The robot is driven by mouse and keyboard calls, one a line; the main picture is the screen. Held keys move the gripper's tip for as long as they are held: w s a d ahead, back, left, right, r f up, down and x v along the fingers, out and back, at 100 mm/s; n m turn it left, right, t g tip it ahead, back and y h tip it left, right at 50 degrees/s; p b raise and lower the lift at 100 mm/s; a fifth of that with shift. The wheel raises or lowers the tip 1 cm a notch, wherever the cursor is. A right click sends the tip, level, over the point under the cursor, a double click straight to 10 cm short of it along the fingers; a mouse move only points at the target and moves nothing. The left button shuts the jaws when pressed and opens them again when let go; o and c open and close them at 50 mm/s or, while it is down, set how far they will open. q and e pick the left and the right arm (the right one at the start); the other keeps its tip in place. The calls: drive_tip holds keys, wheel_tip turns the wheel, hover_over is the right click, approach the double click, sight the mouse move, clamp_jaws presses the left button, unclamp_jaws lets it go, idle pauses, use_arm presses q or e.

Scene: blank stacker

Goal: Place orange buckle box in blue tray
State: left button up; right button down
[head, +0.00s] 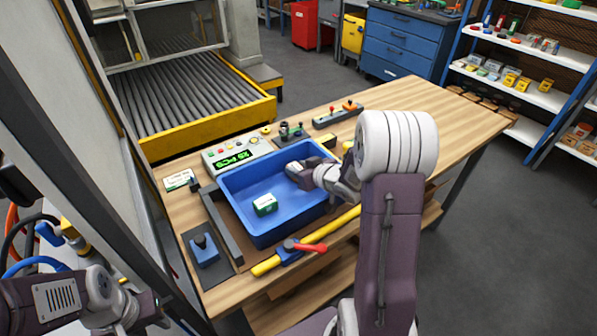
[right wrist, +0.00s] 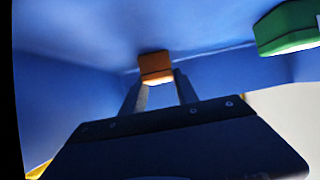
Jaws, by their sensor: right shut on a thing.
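The blue tray (head: 236,190) sits on the wooden bench in the head view, and its blue walls and floor (right wrist: 70,95) fill most of the right wrist view. My right gripper (right wrist: 158,84) is inside the tray and shut on the orange buckle box (right wrist: 155,66), held between its fingertips. The box appears close to the tray floor; I cannot tell whether it touches. In the head view my right gripper (head: 298,172) is over the tray's right part and the orange box is hidden. My left gripper (head: 155,312) is at the lower left, away from the tray, its fingers unclear.
A green and white box (head: 265,205) lies in the tray; it also shows in the right wrist view (right wrist: 290,28). A counter panel (head: 237,154) stands behind the tray. A yellow bar with a red handle (head: 310,247) runs along its front. The bench's right end (head: 455,120) is clear.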

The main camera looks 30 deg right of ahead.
drive_tip(key=c, duration=0.9)
unclamp_jaws()
drive_tip(key=shift+s+r, duration=0.3)
drive_tip(key=shift+r, duration=0.05)
drive_tip(key=p+v, duration=0.2)
drive_tip(key=v, duration=0.5)
drive_tip(key=shift+s+d+r, duration=0.15)
drive_tip(key=shift+s+r, duration=0.05)
drive_tip(key=shift+r, duration=0.05)
drive_tip(key=shift+s+d+r, duration=0.1)
drive_tip(key=shift+s+r, duration=0.05)
drive_tip(key=shift+s, duration=0.45)
drive_tip(key=shift+s+d+r, duration=0.1)
drive_tip(key=shift+s+r, duration=0.1)
drive_tip(key=shift+s, duration=0.45)
drive_tip(key=shift+s+r+b, duration=0.3)
drive_tip(key=shift+s+r, duration=0.05)
drive_tip(key=shift+s, duration=0.2)
